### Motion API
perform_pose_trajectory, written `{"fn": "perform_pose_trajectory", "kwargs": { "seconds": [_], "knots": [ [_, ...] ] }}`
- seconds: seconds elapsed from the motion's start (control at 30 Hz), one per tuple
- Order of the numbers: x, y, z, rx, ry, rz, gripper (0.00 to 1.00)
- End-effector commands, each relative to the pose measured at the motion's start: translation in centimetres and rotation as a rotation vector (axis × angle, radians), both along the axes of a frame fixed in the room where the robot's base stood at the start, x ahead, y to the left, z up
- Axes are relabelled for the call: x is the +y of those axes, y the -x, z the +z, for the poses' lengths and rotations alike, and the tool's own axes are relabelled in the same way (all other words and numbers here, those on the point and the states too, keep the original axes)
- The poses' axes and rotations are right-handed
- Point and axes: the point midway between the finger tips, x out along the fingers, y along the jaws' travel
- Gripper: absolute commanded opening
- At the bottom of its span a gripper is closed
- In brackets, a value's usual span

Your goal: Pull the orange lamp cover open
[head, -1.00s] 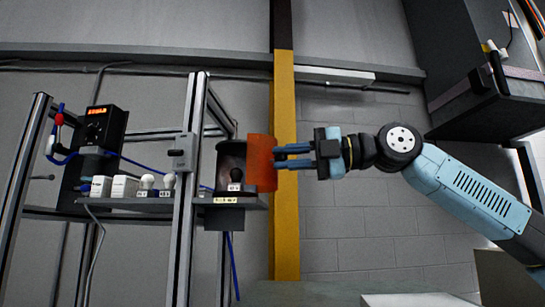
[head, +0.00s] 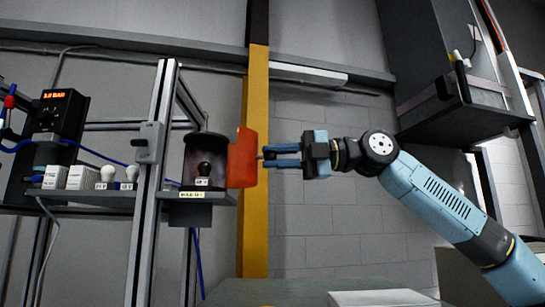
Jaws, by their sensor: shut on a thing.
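The orange lamp cover (head: 242,158) stands upright at the right edge of a dark cylindrical lamp housing (head: 206,150). The housing's front is uncovered, and a dark bulb (head: 203,170) shows inside it above a small label. My gripper (head: 264,157) reaches in from the right, its blue fingers level and closed at the cover's right edge. The exact grip point on the cover is too small to make out.
A metal frame post (head: 153,180) stands left of the housing. The shelf (head: 105,196) holds white boxes (head: 68,177) and spare bulbs (head: 107,172). A display unit (head: 58,113) sits behind. A yellow post (head: 254,210) rises behind the cover. A grey cabinet (head: 445,70) hangs at upper right.

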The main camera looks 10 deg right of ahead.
Motion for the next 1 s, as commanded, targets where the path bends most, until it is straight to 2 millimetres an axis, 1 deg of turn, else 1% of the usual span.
{"fn": "perform_pose_trajectory", "kwargs": {
  "seconds": [0.03,0.33,0.37,0.6,0.87,1.0],
  "knots": [
    [0.05,-0.31,-0.37,0.004,0.008,-0.003,0.00],
    [0.07,-0.33,-0.36,0.004,0.008,-0.004,0.00],
    [0.08,-0.32,-0.36,0.004,0.008,-0.004,0.22],
    [0.11,-0.18,-0.19,0.002,0.005,-0.001,0.45],
    [0.05,-0.08,-0.07,0.000,0.002,0.000,0.46],
    [-0.79,0.04,0.01,0.001,0.000,-0.001,0.46]
  ]
}}
